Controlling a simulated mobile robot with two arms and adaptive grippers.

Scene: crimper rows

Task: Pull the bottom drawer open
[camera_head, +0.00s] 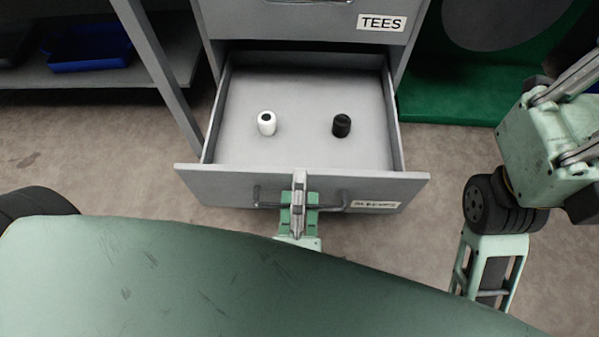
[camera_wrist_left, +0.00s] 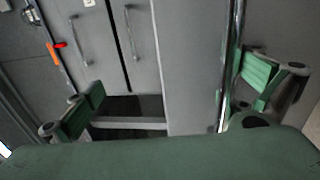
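The bottom drawer (camera_head: 225,186) of the grey cabinet is slid well out in the head view. Its front has a dark bar handle (camera_head: 265,205) and a small label (camera_head: 376,205), too blurred to read surely. My left gripper (camera_head: 299,205) is at the middle of the handle, with one finger lying over the drawer's front edge side. In the left wrist view its fingers (camera_wrist_left: 170,95) are wide apart, with a shiny bar (camera_wrist_left: 232,65) close to the right finger. Firm contact cannot be told. My right gripper is not seen, only my right arm.
Inside the drawer stand a white cylinder (camera_head: 267,123) and a black cylinder (camera_head: 341,125). A shut drawer labelled TEES (camera_head: 381,22) is above. A shelf with a blue tray (camera_head: 90,48) is at left. A green panel (camera_head: 450,95) is at right. Bare floor surrounds the drawer.

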